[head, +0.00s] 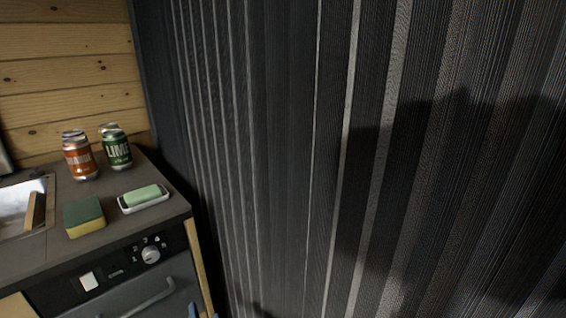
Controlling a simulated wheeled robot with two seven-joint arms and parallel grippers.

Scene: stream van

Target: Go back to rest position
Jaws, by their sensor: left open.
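Only the tips of my left gripper (203,314) show, at the bottom edge of the head view, low in front of the counter's right end. They are apart, so it is open, and I see nothing between them. The rest of the left arm is out of the picture. My right gripper is not in view.
The counter (120,222) at left holds orange (80,158) and green (117,150) cans, a sponge (84,217), a soap dish with green soap (143,197) and a sink (20,200). An oven (140,290) is below. A dark striped curtain (290,150) fills the right.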

